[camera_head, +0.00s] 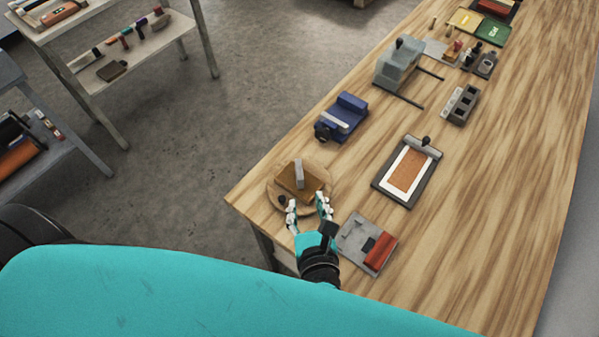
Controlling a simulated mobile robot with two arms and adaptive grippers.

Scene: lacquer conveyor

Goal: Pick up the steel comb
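No thing in view is clearly a steel comb; it may be too small to tell or hidden. A small upright grey piece (299,174) stands on a tan block (313,179) on a round wooden board (275,190) near the table's left corner. I cannot tell whether this grey piece is the comb. My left gripper (308,207) is at the near side of that board. Its white fingers are spread apart, with nothing visibly held between them. I cannot tell whether they touch the block. My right gripper is not in view.
Shelves (135,50) stand left, across the floor.

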